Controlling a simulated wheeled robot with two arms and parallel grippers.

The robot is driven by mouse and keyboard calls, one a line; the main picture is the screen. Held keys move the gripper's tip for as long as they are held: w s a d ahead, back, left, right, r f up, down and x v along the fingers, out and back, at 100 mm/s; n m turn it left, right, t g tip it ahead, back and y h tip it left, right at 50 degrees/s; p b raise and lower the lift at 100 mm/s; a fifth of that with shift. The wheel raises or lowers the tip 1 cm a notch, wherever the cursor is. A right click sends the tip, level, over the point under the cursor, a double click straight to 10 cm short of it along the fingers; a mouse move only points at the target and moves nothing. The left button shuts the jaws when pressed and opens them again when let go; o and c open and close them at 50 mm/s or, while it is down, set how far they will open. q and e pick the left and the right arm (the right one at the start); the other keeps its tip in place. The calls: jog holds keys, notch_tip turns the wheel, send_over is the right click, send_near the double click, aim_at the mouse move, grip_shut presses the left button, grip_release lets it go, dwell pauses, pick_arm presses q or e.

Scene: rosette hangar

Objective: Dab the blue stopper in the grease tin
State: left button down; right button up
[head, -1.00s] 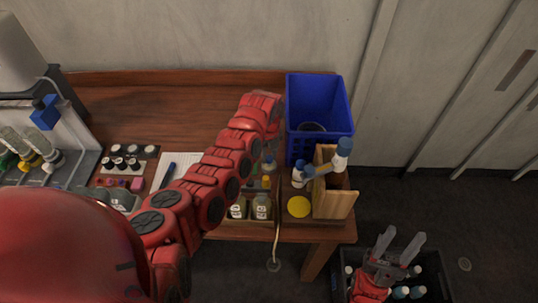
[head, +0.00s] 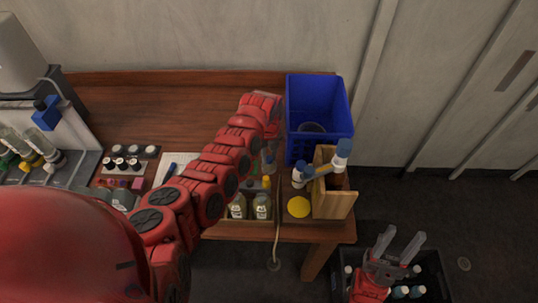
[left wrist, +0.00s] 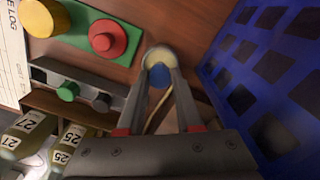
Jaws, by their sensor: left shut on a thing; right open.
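My left gripper (left wrist: 160,82) is shut on the blue stopper (left wrist: 158,75), which shows between the fingertips in the left wrist view. A small round grey-rimmed tin with pale cream contents (left wrist: 158,56), apparently the grease tin, lies right at the stopper's end. I cannot tell whether the stopper touches the grease. In the head view my left gripper (head: 268,164) points down near the table's front, partly hidden by my red arm; stopper and tin cannot be made out there. My right gripper (head: 402,246) is open and empty above a dark crate (head: 446,282).
A blue basket (head: 320,125) stands close to the right of my left gripper. A wooden stand (head: 336,205) with white, blue-capped bottles is beside a yellow disc (head: 299,207). Labelled bottles (head: 238,207) and a rack with a green stopper (left wrist: 68,91) are close by.

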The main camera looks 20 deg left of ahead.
aim_at(269, 157)
pick_arm(q)
jog(key=shift+f, duration=0.3)
dwell(0.6)
dwell(0.7)
jog(key=shift+f, duration=0.25)
dwell(0.7)
jog(key=shift+r, duration=0.15)
dwell(0.6)
jog(key=shift+r+p, duration=3.35)
jog(key=shift+r, duration=0.3)
